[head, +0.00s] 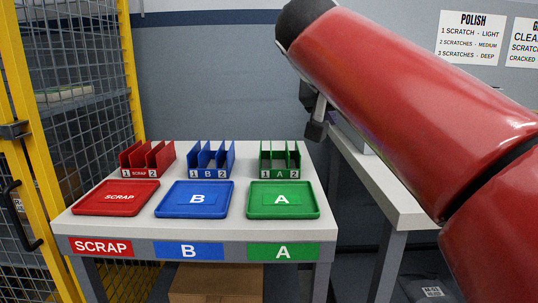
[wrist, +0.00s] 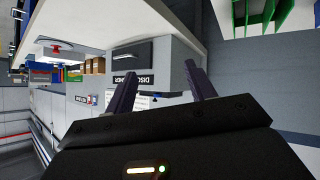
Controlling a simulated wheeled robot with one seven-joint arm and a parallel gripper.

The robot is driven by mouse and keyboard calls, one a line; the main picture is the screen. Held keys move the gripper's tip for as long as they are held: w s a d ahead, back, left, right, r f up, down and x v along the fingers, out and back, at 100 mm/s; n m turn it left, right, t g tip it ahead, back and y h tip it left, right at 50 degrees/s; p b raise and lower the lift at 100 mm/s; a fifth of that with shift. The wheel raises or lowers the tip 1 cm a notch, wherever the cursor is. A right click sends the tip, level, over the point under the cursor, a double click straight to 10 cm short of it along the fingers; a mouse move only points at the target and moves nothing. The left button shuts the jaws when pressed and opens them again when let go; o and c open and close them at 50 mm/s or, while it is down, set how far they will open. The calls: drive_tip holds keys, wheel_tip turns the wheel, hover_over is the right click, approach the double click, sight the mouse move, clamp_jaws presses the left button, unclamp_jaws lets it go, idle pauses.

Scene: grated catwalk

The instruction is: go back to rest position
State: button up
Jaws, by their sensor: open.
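My gripper (wrist: 163,84) shows in the wrist view with its two dark fingers apart and nothing between them. In the head view, my red arm reaches across the right side from the lower right to the top centre. A small dark part of its end hangs below the arm, right of the table's far corner and above the floor gap. The arm hides most of the gripper there.
A white table (head: 140,238) holds a red SCRAP tray (head: 116,198), blue B tray (head: 194,199) and green A tray (head: 283,200), with matching divided racks behind. A second bench (head: 385,195) stands right. A yellow-framed mesh fence (head: 75,95) stands left.

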drive_tip(key=s+f+n+g+y, duration=0.1)
drive_tip(key=s+f+y, duration=0.1)
drive_tip(key=s+f, duration=0.5)
drive_tip(key=s+d+f+n+g+y, duration=0.1)
drive_tip(key=s+f, duration=0.6)
drive_tip(key=f, duration=0.8)
drive_tip(key=s+f+n+g+y, duration=0.1)
drive_tip(key=s+f+n+y, duration=0.1)
drive_tip(key=s+f, duration=0.5)
wheel_tip(320, 180, down, 4)
drive_tip(key=shift+d+r+y, duration=0.1)
drive_tip(key=shift+d+y, duration=0.05)
drive_tip(key=shift+y, duration=0.45)
